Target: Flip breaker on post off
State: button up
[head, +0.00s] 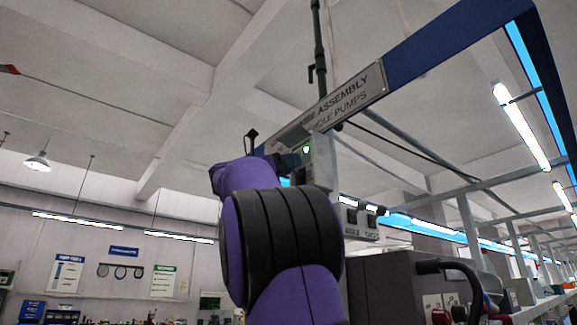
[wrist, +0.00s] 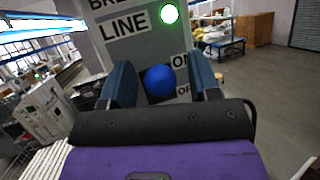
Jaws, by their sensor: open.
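The breaker box (wrist: 142,47) is a grey panel with a "LINE" label, a lit green lamp (wrist: 168,13) and ON and OFF labels. In the head view the grey box (head: 322,163) is on the post, partly behind my purple arm. A blue ball knob (wrist: 160,79) sits in front of the panel, beside the labels. I cannot tell which label its lever points to. My gripper (wrist: 161,64) is open, its two blue-grey fingers on either side of the knob. A gap shows between knob and fingers. The lever behind the knob is hidden.
A sign board (head: 335,103) and blue overhead beam (head: 450,42) are above the box. A small switch panel (head: 361,222) is below right of it. A grey cabinet (head: 395,285) stands at lower right. Open floor (wrist: 262,85) shows behind the panel at right.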

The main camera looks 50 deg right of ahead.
jog(key=c, duration=0.9)
